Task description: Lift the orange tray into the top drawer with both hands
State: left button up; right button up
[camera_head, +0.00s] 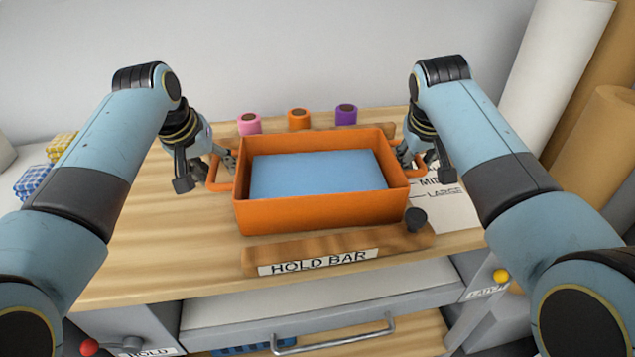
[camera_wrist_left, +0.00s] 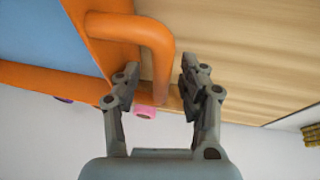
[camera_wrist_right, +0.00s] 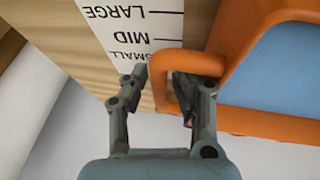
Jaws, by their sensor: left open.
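The orange tray (camera_head: 320,213) stands level on the wooden workbench, with a flat blue surface (camera_head: 320,176) inside and a loop handle at each end. My left gripper (camera_head: 230,160) is at the left handle (camera_head: 218,186). In the left wrist view my left gripper (camera_wrist_left: 160,66) is open, fingers apart, with the handle (camera_wrist_left: 158,45) just ahead. My right gripper (camera_wrist_right: 165,85) has its fingers on either side of the right handle (camera_wrist_right: 162,82); whether they grip it is unclear. A grey drawer front (camera_head: 330,304) with a metal pull (camera_head: 335,338) is below the bench top.
A wooden bar (camera_head: 400,241) labelled HOLD BAR, with a dark knob (camera_head: 416,220), lies in front of the tray. Pink, orange and purple rolls (camera_head: 299,119) stand behind it. A size chart (camera_head: 452,208) lies right. Large rolls (camera_head: 560,70) lean at far right.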

pick_arm(q)
jog(key=c, duration=0.6)
pick_arm(e)
grip_shut()
pick_arm(q)
grip_shut()
jog(key=shift+r, duration=0.1)
pick_arm(e)
jog(key=shift+r, duration=0.1)
